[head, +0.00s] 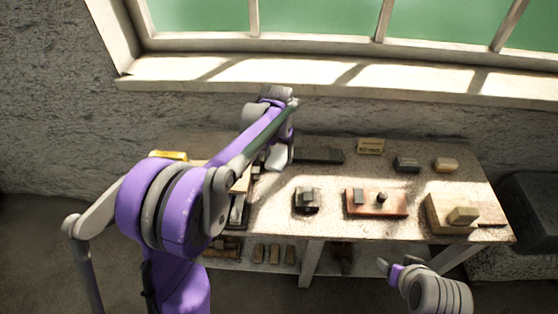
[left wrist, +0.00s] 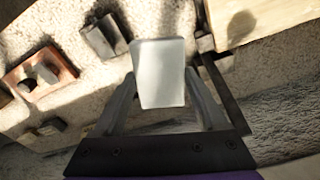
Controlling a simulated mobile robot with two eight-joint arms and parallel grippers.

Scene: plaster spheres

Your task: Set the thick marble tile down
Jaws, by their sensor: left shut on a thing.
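The thick marble tile (left wrist: 160,73) is a pale white slab with rounded corners. It stands between the two fingers of my left gripper (left wrist: 161,95), which is shut on it. In the head view the tile (head: 276,158) shows as a small white patch below my left wrist (head: 279,135), over the left part of the workbench (head: 270,215). My forearm hides part of that area. I cannot tell whether the tile touches the bench top.
A dark block (head: 307,199), a reddish board (head: 376,203) with small pieces on it, and a wooden block (head: 440,215) stand along the front. A dark bar (head: 318,156), a labelled box (head: 370,146) and another dark block (head: 407,164) stand behind. Bare bench lies between the rows.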

